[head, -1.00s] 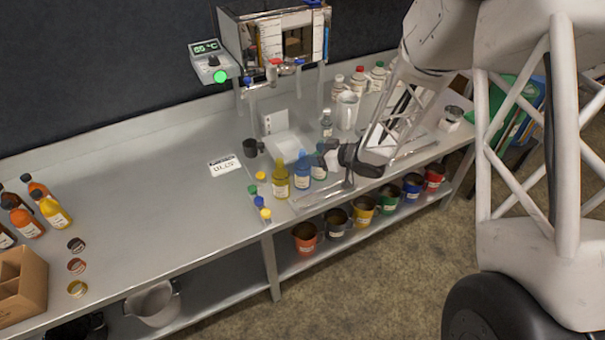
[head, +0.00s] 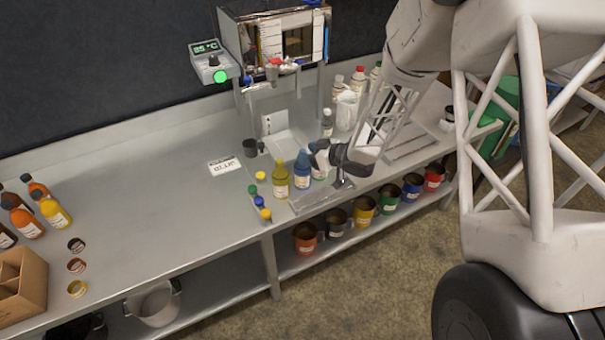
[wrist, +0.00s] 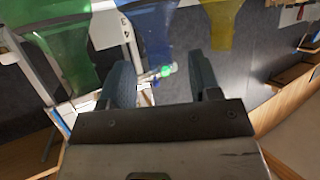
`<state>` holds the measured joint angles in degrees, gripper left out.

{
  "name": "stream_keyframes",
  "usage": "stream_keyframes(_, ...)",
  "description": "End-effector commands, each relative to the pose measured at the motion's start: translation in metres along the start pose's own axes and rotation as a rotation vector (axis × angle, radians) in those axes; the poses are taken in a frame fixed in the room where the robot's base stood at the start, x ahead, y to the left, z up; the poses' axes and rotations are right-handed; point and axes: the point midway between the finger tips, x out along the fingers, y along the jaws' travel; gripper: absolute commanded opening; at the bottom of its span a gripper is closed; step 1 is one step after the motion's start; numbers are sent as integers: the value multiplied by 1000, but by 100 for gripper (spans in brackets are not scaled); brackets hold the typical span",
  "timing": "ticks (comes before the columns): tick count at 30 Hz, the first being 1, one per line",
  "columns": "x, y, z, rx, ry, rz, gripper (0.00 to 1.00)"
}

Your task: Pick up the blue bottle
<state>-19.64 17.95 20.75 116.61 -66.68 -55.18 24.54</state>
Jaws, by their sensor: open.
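The blue bottle (head: 302,171) stands upright on the steel bench, between a yellow bottle (head: 281,181) on its left and a green-labelled bottle (head: 320,166) on its right. My gripper (head: 318,157) is at the bottles, partly hiding the green one. In the wrist view my gripper (wrist: 162,80) has its two dark fingers apart with nothing held. The blue bottle (wrist: 155,30) appears beyond and between the fingertips. The green bottle (wrist: 60,45) is at the left and the yellow bottle (wrist: 222,20) at the right.
Small coloured caps (head: 260,202) lie left of the yellow bottle. A white mug (head: 346,112) and several white bottles stand behind. Coloured buckets (head: 336,221) sit on the shelf below. The bench's left middle (head: 170,190) is mostly clear.

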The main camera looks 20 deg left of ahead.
Motion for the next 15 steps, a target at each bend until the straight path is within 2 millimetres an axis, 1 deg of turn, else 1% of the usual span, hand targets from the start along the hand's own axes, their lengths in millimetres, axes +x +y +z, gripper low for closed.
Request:
stream_keyframes(12, 39, 0, 2, 0, 1, -1, 57)
stream_keyframes(15, 45, -1, 2, 1, 0, -1, 57)
